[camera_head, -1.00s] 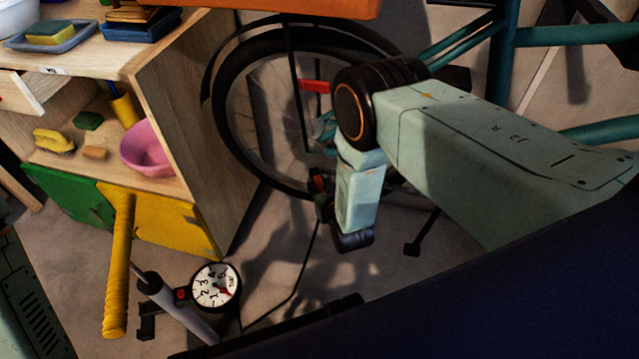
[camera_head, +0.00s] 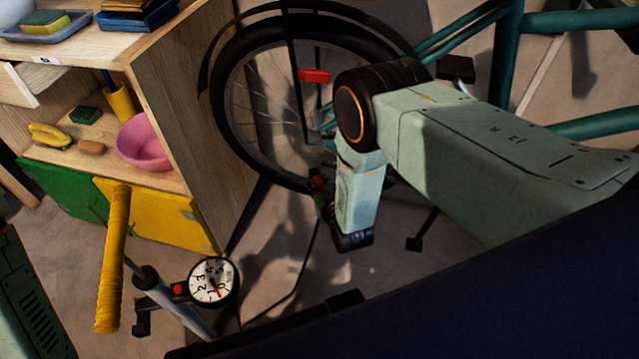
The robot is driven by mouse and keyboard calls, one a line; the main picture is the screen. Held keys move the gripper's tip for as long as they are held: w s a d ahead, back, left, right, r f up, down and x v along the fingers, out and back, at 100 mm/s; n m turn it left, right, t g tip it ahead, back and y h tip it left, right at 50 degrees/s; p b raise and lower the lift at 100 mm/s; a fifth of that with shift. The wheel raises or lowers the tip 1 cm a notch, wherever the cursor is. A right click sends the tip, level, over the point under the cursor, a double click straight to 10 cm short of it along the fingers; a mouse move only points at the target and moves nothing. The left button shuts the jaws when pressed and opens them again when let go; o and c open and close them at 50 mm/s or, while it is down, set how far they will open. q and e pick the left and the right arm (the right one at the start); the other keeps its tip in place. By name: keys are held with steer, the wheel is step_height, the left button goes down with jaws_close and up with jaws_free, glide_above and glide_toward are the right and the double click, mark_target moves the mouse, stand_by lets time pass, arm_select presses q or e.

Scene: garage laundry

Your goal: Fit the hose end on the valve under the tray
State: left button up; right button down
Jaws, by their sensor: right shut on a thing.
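My right gripper (camera_head: 319,183), small and dark with red parts, is at the lower right of the bicycle wheel (camera_head: 222,98). It appears shut on the hose end, which is too small and dark to make out. A thin black hose (camera_head: 303,272) runs from below the gripper down to the floor pump (camera_head: 182,312). The pump has a yellow handle (camera_head: 113,265) and a round white gauge (camera_head: 213,281). I cannot make out the valve at the wheel. My left gripper is not in view.
A wooden bench (camera_head: 195,90) at the left holds a pink bowl (camera_head: 145,142), brushes and sponges, with green and yellow doors (camera_head: 155,213) below. A red reflector (camera_head: 314,75) sits among the spokes. The teal bicycle frame (camera_head: 585,20) is at the upper right.

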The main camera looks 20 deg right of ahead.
steer(key=shift+f, duration=0.15)
steer(key=c, duration=1.1)
jaws_free()
steer(key=shift+o, duration=0.2)
steer(key=shift+s, duration=0.15)
steer(key=v, duration=1.1)
steer(key=shift+s+r, duration=0.2)
steer(key=shift+s, duration=0.15)
